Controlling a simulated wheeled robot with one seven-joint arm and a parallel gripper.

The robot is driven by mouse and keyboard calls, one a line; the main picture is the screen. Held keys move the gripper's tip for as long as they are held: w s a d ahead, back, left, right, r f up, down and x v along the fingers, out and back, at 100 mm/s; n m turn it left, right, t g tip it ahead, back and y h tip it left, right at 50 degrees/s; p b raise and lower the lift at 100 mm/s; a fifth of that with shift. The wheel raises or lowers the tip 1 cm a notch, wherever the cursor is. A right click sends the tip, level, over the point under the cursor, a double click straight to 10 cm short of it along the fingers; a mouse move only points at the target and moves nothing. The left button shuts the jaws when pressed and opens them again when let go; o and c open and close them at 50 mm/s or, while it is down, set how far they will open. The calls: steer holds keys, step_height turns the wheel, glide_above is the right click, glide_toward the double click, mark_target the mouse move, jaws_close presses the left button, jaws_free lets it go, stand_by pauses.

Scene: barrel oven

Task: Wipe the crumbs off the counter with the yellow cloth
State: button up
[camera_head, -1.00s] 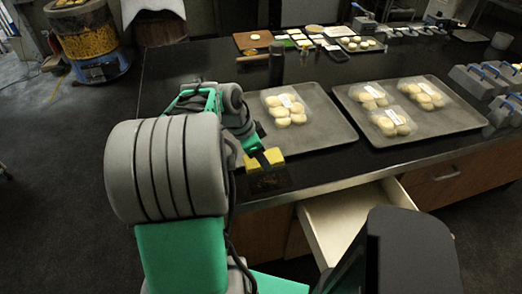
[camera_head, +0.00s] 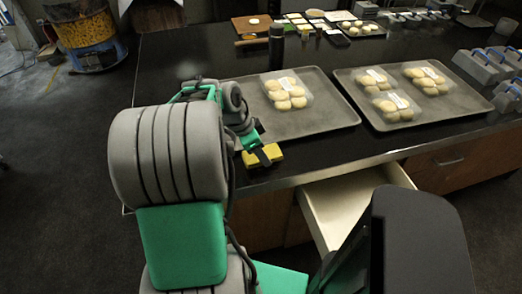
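The yellow cloth (camera_head: 275,152) is a small block-like pad low over the near edge of the black counter (camera_head: 330,160), left of the open drawer. My gripper (camera_head: 262,156) comes down on it from above, its dark fingers across the middle and yellow showing on both sides. It appears shut on the cloth. I cannot tell whether the cloth touches the counter. No crumbs can be made out now; my arm hides the counter to the left of the cloth.
A grey tray (camera_head: 335,117) with packaged buns lies just behind the cloth, and a second tray (camera_head: 398,124) is to its right. An open drawer (camera_head: 345,205) juts out below the counter. A dark bottle (camera_head: 276,42) stands farther back.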

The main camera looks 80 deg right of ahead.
mark_target(273, 151)
steer(key=shift+f+b, duration=0.9)
steer(key=shift+f, duration=0.15)
steer(key=shift+s+a+r, duration=0.1)
steer(key=shift+s+a, duration=0.5)
steer(key=shift+a, duration=0.25)
steer(key=shift+s+a+r, duration=0.1)
steer(key=shift+s+a, duration=0.45)
steer(key=shift+a, duration=0.3)
steer(key=shift+s+d+f+b, duration=0.25)
steer(key=shift+s+d+b, duration=0.25)
steer(key=shift+s, duration=0.3)
steer(key=shift+w+d+r, duration=0.1)
steer(key=shift+w+d, duration=0.4)
steer(key=shift+d, duration=0.4)
steer(key=shift+w+d+r, duration=0.1)
steer(key=shift+w+d, duration=0.4)
steer(key=shift+d, duration=0.4)
steer(key=shift+s+d+f+b, duration=0.15)
steer(key=shift+s+d+b, duration=0.1)
steer(key=shift+s, duration=0.2)
steer(key=shift+s+d+f+b, duration=0.1)
steer(key=shift+s+d, duration=0.1)
steer(key=shift+s, duration=0.25)
steer(key=shift+s+a+r, duration=0.1)
steer(key=shift+s+a, duration=0.45)
steer(key=shift+a, duration=0.35)
steer(key=shift+s+a, duration=0.5)
steer(key=shift+a, duration=0.35)
